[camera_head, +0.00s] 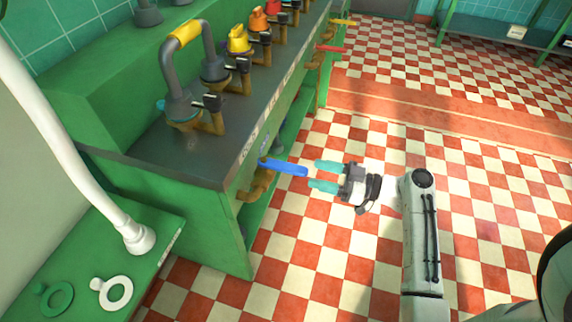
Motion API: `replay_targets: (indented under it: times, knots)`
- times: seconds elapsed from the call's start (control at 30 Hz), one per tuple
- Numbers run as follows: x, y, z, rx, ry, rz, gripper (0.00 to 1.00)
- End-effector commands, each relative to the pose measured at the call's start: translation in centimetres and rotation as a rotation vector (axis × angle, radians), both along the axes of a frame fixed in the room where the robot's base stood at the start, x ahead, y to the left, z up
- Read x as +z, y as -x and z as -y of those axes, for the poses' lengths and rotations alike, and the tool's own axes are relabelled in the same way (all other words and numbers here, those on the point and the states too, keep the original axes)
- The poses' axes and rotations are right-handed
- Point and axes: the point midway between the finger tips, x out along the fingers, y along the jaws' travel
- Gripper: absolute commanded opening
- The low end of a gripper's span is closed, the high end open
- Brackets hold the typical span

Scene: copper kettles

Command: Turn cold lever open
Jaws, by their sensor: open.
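The blue lever (284,167) sticks out to the right from a brass valve (258,184) on the front of the green counter. It is most likely the cold lever, by its colour. My gripper (325,174) is open, with two teal fingertips pointing left toward the lever's free end. A small gap shows between the fingertips and the lever, and the jaws look empty. A red lever (330,48) and a yellow lever (343,22) stick out farther along the counter front.
The green counter (160,215) carries a grey pipe with a yellow handle (185,34) and several brass taps. A lower green shelf (75,250) with a white pipe (75,150) stands at the left. The checkered floor (470,190) is clear around my arm.

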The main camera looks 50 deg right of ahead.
Motion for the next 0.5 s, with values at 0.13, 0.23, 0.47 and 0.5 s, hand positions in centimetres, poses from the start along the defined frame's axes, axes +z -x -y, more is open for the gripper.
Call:
replay_targets:
  times: [0.13, 0.23, 0.47, 0.5]
  knots:
    - [0.2, -2.7, -1.0, 0.004, 0.001, 0.001, 0.55]
    - [0.1, -4.4, -1.7, 0.005, 0.001, 0.001, 0.55]
    - [0.1, -7.2, -2.7, 0.003, 0.001, 0.001, 0.55]
    - [0.1, -7.5, -2.7, 0.002, 0.001, 0.001, 0.55]
